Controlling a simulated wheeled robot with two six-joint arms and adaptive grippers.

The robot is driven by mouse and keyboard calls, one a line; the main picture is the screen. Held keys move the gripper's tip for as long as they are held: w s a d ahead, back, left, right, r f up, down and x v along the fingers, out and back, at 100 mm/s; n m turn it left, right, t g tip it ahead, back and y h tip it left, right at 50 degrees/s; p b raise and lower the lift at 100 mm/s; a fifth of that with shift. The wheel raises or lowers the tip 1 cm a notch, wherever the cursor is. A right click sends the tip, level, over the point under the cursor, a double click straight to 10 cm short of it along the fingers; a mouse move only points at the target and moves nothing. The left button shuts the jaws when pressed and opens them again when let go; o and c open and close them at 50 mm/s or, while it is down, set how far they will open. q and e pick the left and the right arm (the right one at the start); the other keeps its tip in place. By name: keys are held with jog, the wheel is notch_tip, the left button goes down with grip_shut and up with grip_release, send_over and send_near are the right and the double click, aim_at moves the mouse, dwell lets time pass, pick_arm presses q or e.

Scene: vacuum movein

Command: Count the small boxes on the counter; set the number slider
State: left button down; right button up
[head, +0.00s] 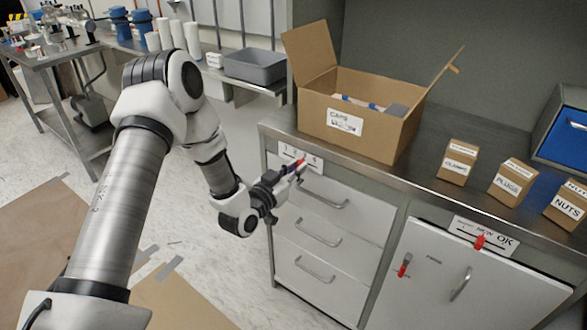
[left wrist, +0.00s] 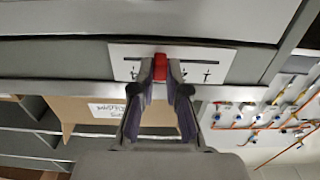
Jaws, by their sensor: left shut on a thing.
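Three small brown boxes stand on the counter: CLAMPS (head: 457,162), PLUGS (head: 511,183) and NUTS (head: 567,206). NUTS is close to the right picture edge. A white number slider plate (head: 283,149) sits on the cabinet front below the counter edge. It shows upside down in the left wrist view (left wrist: 222,58), with a dark slot. My left gripper (head: 299,168) is at this plate, its fingers closed around the red slider knob (left wrist: 160,67). The fingers and knob cover part of the numbers, so I cannot read the knob's exact setting. My right gripper is out of view.
A large open carton (head: 352,128) marked CAPS stands on the counter left of the small boxes. A second plate (head: 470,232) marked OK has a red knob. Drawers with handles (head: 318,233) lie below the slider.

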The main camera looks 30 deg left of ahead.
pick_arm(q)
jog(key=c, duration=1.4)
grip_release()
jog(key=shift+o, duration=1.2)
jog(key=shift+d, duration=0.1)
jog(key=s+a, duration=0.1)
jog(key=s, duration=1.1)
